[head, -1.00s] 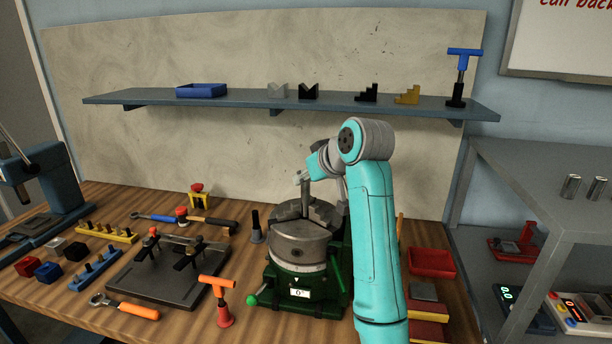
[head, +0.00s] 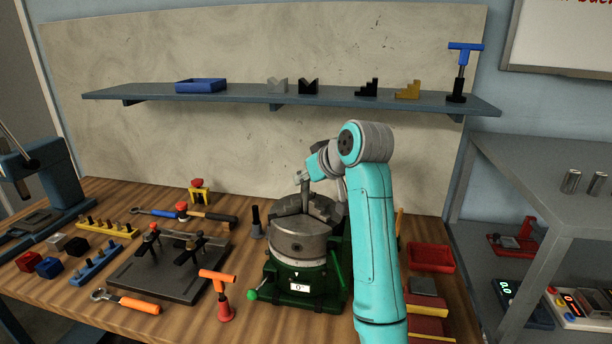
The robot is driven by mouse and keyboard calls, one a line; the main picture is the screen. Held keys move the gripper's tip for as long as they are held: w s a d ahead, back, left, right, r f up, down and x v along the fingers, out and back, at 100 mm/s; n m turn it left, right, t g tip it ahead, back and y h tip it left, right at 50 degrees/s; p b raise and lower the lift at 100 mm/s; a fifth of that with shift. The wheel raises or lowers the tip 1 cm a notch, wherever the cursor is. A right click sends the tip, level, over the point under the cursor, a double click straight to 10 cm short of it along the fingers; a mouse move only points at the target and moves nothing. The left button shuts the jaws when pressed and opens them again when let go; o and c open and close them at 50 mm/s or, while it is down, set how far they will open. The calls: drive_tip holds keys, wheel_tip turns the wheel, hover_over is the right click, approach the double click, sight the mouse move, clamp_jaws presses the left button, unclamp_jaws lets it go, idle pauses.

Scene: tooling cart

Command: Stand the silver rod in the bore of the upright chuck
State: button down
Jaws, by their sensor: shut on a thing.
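The upright chuck (head: 299,246) is a grey metal cylinder with stepped jaws on top, on a green base. My gripper (head: 302,179) is above the chuck, with my arm reaching in from the right. It is shut on the silver rod (head: 305,199), a thin grey upright bar below the fingers. The rod's lower end is at the jaws near the middle of the chuck top. The bore is not visible, and I cannot tell whether the rod tip is inside it or just above it.
A fixture plate (head: 165,275) with clamps lies left of the chuck. An orange T-handle tool (head: 220,290) stands in front, left. A red tray (head: 431,258) is to the right, behind my arm. A blue shelf (head: 235,98) runs along the back wall.

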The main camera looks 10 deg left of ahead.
drive_tip(key=shift+f, duration=0.85)
idle(1.2)
drive_tip(key=c, duration=0.6)
unclamp_jaws()
drive_tip(key=shift+o, duration=0.2)
drive_tip(key=shift+r, duration=0.15)
drive_tip(key=shift+r, duration=2.85)
drive_tip(key=shift+s, duration=0.1)
